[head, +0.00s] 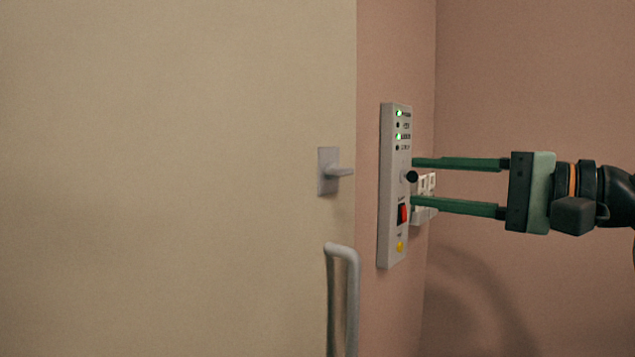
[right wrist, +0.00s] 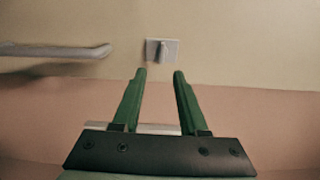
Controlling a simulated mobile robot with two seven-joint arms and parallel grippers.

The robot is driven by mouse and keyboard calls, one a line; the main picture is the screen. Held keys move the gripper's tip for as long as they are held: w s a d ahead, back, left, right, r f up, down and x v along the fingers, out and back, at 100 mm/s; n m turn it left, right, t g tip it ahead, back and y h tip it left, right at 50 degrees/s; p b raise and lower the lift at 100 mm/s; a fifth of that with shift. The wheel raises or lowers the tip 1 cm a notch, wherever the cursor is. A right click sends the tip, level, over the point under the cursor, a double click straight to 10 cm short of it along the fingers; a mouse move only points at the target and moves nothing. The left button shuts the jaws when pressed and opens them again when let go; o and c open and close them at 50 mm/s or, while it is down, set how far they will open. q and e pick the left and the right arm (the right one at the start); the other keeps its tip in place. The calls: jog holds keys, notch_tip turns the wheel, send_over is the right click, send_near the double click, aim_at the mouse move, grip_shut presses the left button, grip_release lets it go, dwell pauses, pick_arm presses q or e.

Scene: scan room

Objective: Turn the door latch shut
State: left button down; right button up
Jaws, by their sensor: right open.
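The door latch (head: 328,176) is a small grey plate with a short lever near the right edge of the cream door (head: 180,180). In the head view its lever points right, about level. The latch also shows in the right wrist view (right wrist: 162,50), just beyond the fingertips. My right gripper (head: 413,182) comes in from the right, with its two green fingers spread one above the other. In the right wrist view the gap between the fingertips (right wrist: 160,74) lines up roughly with the latch. My left gripper is not in view.
A grey bar handle (head: 343,290) stands below the latch; it shows at left in the right wrist view (right wrist: 55,50). A grey control panel (head: 390,180) with lights and a red switch (head: 402,213) is on the pink wall, near my fingertips. A white socket (head: 426,208) sits behind.

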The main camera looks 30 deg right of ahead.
aim_at(347, 172)
jog(key=p+x, duration=0.2)
jog(key=x, duration=0.1)
jog(key=p+x, duration=0.1)
jog(key=x, duration=0.3)
jog(key=p+x, duration=0.2)
jog(key=x, duration=0.1)
jog(key=shift+w+d+r+p, duration=0.1)
jog(key=shift+w+r+p, duration=0.2)
jog(key=shift+w+r, duration=0.05)
jog(key=shift+w+a, duration=0.25)
jog(key=shift+w, duration=0.4)
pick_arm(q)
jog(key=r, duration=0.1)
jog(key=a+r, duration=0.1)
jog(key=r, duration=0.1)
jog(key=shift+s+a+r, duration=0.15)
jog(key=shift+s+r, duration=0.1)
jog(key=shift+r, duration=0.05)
pick_arm(e)
jog(key=shift+w+f, duration=0.15)
grip_shut()
